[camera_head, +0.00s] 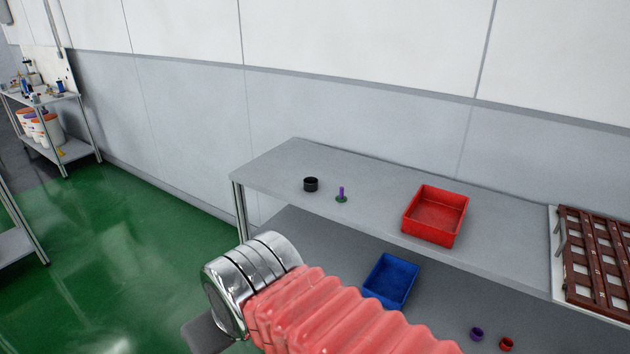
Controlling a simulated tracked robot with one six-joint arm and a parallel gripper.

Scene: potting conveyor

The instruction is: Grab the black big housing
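A black round housing (311,184), a short open ring or cup, stands on the upper grey shelf of the table (275,165) near its left end. A small green piece with a purple pin (341,195) stands just right of it. My arm, with a red ribbed sleeve and a shiny metal joint, rises from the bottom of the view in front of the table. My gripper does not show, so its state and its distance from the housing are hidden.
A red bin (436,234) sits on the upper shelf, right of the housing. A blue bin (390,281), a purple cup (477,333) and a red cup (507,344) are on the lower level. A brown rack (598,262) is at far right. Green floor (140,250) is open at left.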

